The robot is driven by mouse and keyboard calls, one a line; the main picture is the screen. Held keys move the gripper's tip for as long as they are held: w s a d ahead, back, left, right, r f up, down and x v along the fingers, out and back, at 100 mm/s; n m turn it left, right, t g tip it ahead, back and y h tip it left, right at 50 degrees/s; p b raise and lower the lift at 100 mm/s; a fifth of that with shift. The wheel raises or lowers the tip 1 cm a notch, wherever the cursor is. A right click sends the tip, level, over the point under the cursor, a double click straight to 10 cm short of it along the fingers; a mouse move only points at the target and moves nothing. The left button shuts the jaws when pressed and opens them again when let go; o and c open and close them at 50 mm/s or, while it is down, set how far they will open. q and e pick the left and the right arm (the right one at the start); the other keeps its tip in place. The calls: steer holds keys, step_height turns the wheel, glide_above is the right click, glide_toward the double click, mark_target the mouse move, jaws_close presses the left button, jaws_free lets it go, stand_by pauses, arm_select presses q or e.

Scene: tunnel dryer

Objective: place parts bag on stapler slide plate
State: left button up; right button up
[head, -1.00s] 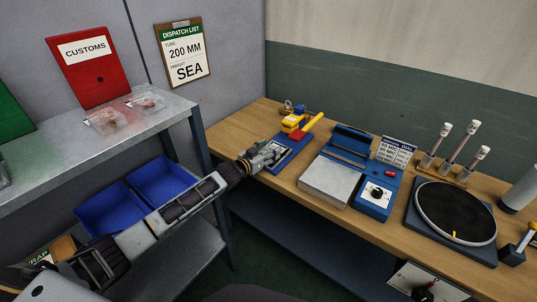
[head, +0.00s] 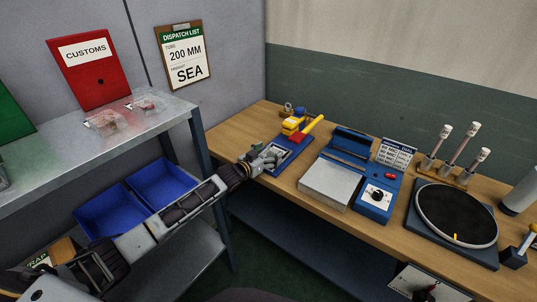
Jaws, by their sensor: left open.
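The stapler (head: 293,122) stands at the left of the wooden bench, with yellow and red parts on a blue base. Its slide plate (head: 291,157) is blue and partly hidden by my left gripper. My left gripper (head: 273,156) is open over the near left part of the plate. I cannot make out a bag between its fingers or under it. Two clear parts bags with reddish contents lie on the metal shelf, a nearer one (head: 106,122) and a farther one (head: 148,105). My right gripper is out of view.
A blue sealer-like device (head: 376,198) with a metal plate (head: 331,184) stands right of the stapler. A black turntable (head: 455,215) and several capped tubes (head: 464,144) stand farther right. Blue bins (head: 160,186) sit under the shelf top. A blue-grey post (head: 201,146) stands close to my left arm.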

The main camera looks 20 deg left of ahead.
arm_select(q)
steer(key=shift+r, duration=0.15)
steer(key=v, duration=1.2)
stand_by(0.8)
